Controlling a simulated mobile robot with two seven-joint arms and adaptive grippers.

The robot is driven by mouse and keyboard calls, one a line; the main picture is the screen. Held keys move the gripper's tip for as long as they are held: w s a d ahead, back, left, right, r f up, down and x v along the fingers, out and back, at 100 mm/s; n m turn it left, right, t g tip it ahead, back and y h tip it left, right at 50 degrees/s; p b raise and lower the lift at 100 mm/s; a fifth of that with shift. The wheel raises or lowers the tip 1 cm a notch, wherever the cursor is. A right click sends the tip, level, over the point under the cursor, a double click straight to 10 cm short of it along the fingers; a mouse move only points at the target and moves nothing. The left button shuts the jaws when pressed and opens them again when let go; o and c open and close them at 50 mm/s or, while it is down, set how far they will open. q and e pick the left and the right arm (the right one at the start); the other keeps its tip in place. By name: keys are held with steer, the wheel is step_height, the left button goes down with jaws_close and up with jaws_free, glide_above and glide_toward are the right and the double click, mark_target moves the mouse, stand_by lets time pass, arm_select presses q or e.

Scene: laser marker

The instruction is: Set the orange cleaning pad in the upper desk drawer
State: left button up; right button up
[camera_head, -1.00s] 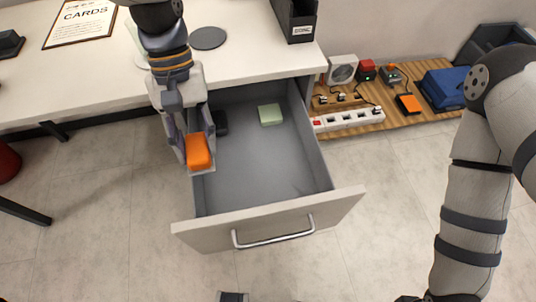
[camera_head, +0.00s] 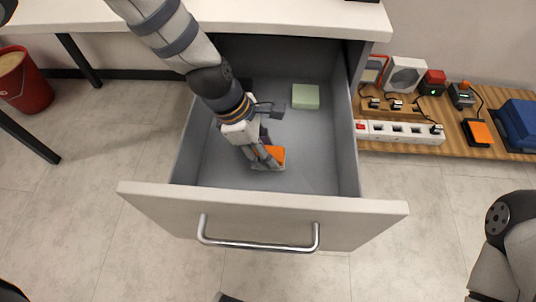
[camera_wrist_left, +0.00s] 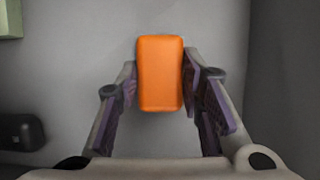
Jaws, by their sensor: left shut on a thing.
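The orange cleaning pad (camera_head: 277,155) is between the fingers of my left gripper (camera_head: 268,160), inside the open upper desk drawer (camera_head: 315,165). In the left wrist view the pad (camera_wrist_left: 160,75) sits upright in the picture between the two fingertips, with the grey drawer floor behind it. My left gripper is shut on the pad. I cannot tell whether the pad touches the drawer floor. In the head view my left arm reaches down into the drawer from the upper left. My right gripper is out of view.
A pale green block (camera_head: 306,97) lies at the back of the drawer. A dark object (camera_wrist_left: 20,132) lies in the drawer in the left wrist view. The drawer front (camera_head: 262,215) has a metal handle. A power strip (camera_head: 400,132) lies on a wooden board at right.

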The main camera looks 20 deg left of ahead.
arm_select(q)
step_height(320, 180, down, 4)
steer(key=shift+f+b, duration=0.1)
steer(key=shift+b, duration=0.45)
steer(key=shift+r, duration=0.2)
steer(key=shift+f, duration=0.1)
steer(key=o, duration=1)
steer(key=p+v, duration=0.3)
steer(key=v, duration=0.9)
steer(key=shift+p, duration=0.35)
